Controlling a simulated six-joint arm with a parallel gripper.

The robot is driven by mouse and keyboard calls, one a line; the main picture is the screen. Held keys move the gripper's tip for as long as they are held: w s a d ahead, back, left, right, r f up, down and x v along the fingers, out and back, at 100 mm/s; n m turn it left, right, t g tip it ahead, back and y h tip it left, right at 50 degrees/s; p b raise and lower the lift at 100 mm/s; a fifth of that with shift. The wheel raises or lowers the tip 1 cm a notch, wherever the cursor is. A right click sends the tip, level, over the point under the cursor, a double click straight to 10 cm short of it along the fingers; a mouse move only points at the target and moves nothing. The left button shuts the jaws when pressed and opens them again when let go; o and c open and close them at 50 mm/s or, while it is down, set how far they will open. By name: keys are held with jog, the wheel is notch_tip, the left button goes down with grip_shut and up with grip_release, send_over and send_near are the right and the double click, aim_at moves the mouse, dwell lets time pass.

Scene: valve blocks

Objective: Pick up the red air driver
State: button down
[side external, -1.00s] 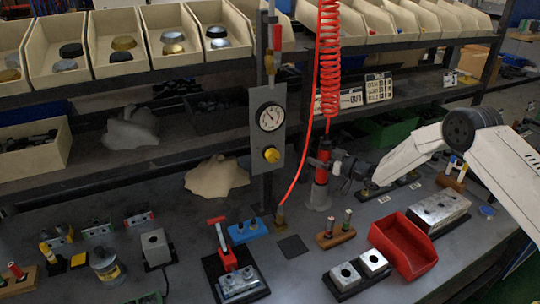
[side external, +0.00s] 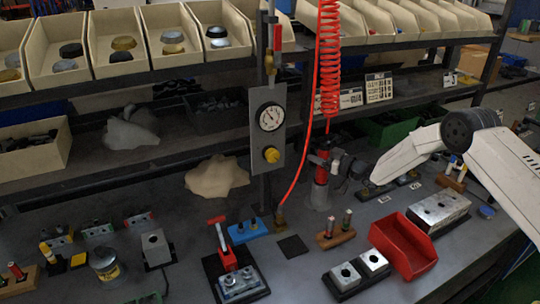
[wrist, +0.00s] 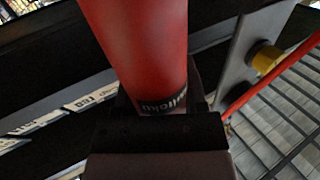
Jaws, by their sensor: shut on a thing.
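The red air driver (side external: 321,172) stands upright at the middle right of the bench in the side external view, under a red coiled hose. Its lower end is at a grey holder (side external: 318,196). My gripper (side external: 327,163) comes in from the right and is shut around the driver's upper body. I cannot tell whether the driver's lower end is clear of the holder.
A gauge panel (side external: 267,128) with a yellow knob stands just left of the driver. A red bin (side external: 402,246), a wooden peg block (side external: 335,238) and metal blocks (side external: 440,209) lie in front and to the right. The coiled hose (side external: 329,60) hangs above.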

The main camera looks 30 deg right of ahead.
jog(key=shift+w+r, duration=0.1)
jog(key=shift+r, duration=0.1)
jog(key=shift+r, duration=0.15)
notch_tip(320, 180, up, 18)
dwell(1.0)
dwell(0.5)
